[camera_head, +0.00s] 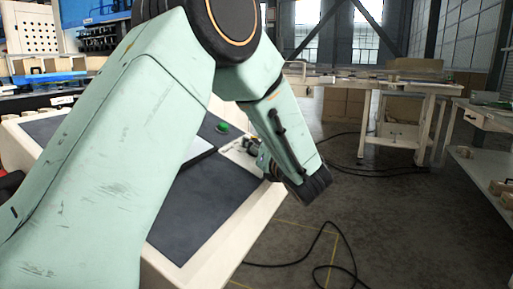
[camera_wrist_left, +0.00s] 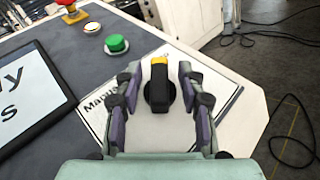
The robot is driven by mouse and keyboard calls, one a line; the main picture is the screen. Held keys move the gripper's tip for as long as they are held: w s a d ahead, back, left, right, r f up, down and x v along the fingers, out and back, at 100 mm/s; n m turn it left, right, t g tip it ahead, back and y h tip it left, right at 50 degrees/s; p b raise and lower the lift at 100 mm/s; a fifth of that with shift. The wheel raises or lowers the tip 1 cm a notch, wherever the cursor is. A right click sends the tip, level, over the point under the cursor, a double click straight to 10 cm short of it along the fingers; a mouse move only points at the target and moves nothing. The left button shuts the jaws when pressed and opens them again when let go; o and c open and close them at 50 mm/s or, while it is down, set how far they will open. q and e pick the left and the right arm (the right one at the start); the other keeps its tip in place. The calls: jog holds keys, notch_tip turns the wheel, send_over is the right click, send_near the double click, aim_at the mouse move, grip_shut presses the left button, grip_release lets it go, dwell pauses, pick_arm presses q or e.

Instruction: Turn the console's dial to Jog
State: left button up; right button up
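The console's dial (camera_wrist_left: 161,90) is a black knob with a yellow pointer end, on a white label plate (camera_wrist_left: 225,92). In the left wrist view the yellow end points to the top of the picture. Lettering at the plate's left edge is partly covered by a finger. My left gripper (camera_wrist_left: 160,108) is open, one finger on each side of the dial, with gaps showing between fingers and knob. In the head view my left gripper (camera_head: 262,163) is at the console's right part, mostly hidden by my arm. My right gripper is in neither view.
A green button (camera_wrist_left: 117,44), a white button (camera_wrist_left: 91,28) and a red knob (camera_wrist_left: 68,7) are near the dial. Cables (camera_head: 320,262) lie on the floor. A workbench (camera_head: 370,84) stands behind.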

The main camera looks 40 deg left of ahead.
pick_arm(q)
jog(key=shift+a, duration=0.2)
grip_shut()
dwell(0.3)
